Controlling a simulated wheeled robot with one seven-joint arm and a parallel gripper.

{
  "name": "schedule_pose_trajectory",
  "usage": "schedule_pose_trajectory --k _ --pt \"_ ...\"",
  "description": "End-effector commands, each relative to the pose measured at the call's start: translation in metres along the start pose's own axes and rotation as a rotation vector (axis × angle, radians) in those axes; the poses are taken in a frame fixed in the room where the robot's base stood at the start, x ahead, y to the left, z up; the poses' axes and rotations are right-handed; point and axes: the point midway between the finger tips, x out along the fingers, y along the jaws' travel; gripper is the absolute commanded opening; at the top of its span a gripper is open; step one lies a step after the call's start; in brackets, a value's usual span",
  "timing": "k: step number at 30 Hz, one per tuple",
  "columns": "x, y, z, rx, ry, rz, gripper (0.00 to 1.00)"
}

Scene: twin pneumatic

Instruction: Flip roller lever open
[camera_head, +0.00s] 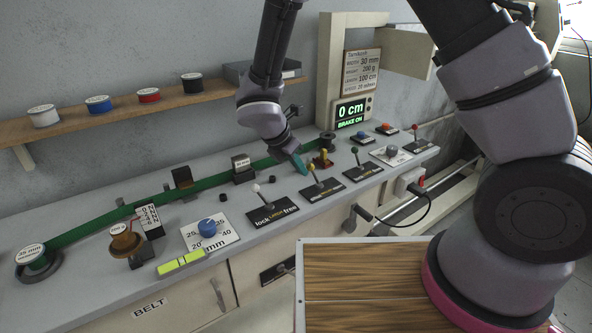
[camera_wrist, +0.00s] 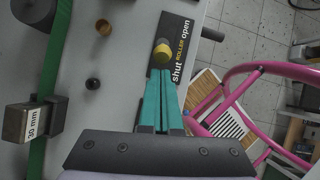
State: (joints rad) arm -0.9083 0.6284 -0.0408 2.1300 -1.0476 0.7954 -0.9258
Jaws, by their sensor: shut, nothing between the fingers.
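The roller lever has a yellow knob (camera_head: 312,167) and stands on a black plate (camera_head: 323,191) on the grey bench. In the head view it tilts a little to the left. In the wrist view the plate (camera_wrist: 178,62) reads "shut ROLLER open", and the yellow knob (camera_wrist: 163,53) is seen from above near the plate's middle. My gripper (camera_head: 301,164) is shut and empty, with its teal fingers just left of the knob in the head view. In the wrist view the fingertips (camera_wrist: 161,74) are close to the knob on the "shut" side; whether they touch is unclear.
A lock/free lever (camera_head: 257,189) stands left of the roller lever, and a black-knobbed lever (camera_head: 355,151) stands right of it. A green belt (camera_head: 100,225) runs along the bench behind. A display (camera_head: 351,112) reads "0 cm" and "BRAKE ON". A wooden-topped surface (camera_head: 360,285) lies in front.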

Motion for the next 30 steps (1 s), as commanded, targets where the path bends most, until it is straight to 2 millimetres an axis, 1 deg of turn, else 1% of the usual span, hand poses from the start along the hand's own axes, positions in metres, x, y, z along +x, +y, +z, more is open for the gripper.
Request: schedule_pose_trajectory --k 8,30 --pt "0.000 0.000 0.000 0.001 0.003 0.001 0.00" --pt "-0.001 -0.002 0.014 0.008 0.111 0.018 0.00"
